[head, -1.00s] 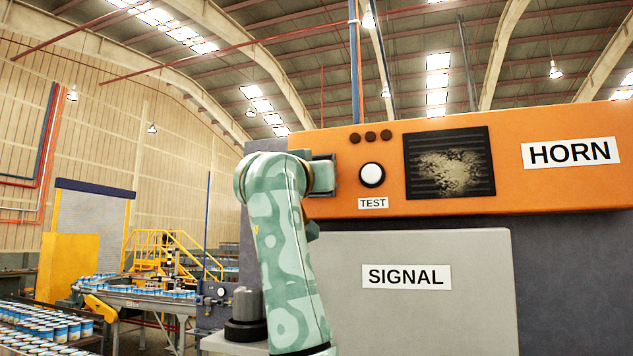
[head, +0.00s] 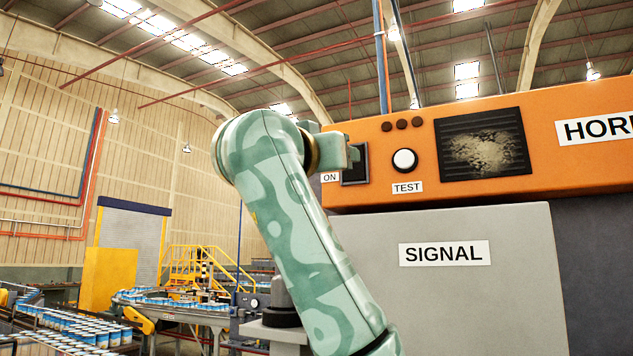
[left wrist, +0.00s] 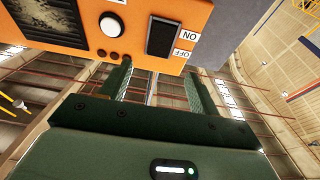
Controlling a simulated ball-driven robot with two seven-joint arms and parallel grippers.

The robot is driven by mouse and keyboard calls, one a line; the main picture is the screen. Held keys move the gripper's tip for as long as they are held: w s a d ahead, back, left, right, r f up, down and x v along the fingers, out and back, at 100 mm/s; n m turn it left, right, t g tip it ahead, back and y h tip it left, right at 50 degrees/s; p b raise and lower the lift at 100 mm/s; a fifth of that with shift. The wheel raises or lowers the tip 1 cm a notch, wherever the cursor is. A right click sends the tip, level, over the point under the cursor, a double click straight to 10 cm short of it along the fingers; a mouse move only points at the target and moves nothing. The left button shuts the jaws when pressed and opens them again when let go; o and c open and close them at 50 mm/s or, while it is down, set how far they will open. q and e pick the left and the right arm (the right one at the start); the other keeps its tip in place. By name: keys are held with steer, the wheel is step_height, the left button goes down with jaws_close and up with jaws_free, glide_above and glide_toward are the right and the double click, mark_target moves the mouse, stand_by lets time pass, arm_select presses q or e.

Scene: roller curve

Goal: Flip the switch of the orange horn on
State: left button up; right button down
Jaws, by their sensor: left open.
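The orange horn box (head: 570,160) fills the right of the head view, with its HORN label cut by the edge. Its dark switch (head: 352,177) sits at its left end, partly covered by my left gripper (head: 345,153). An ON label (head: 330,178) shows left of the switch. In the left wrist view the dark switch (left wrist: 162,38) is whole, with ON and OFF labels beside it; its tilt is unclear. There my left gripper (left wrist: 158,74) is open and empty, fingers spread just beyond the panel edge near the switch. Contact cannot be told. My right gripper is not visible.
A round white TEST button (head: 404,160) and a dark grille (head: 485,150) are on the same panel. A grey SIGNAL box (head: 480,290) stands below. A conveyor with cans (head: 75,328) lies at lower left. Open air is left of the panel.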

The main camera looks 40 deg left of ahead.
arm_select(q)
steer(key=b+v, duration=0.1)
steer(key=v, duration=0.4)
steer(key=shift+w, duration=0.1)
stand_by(0.4)
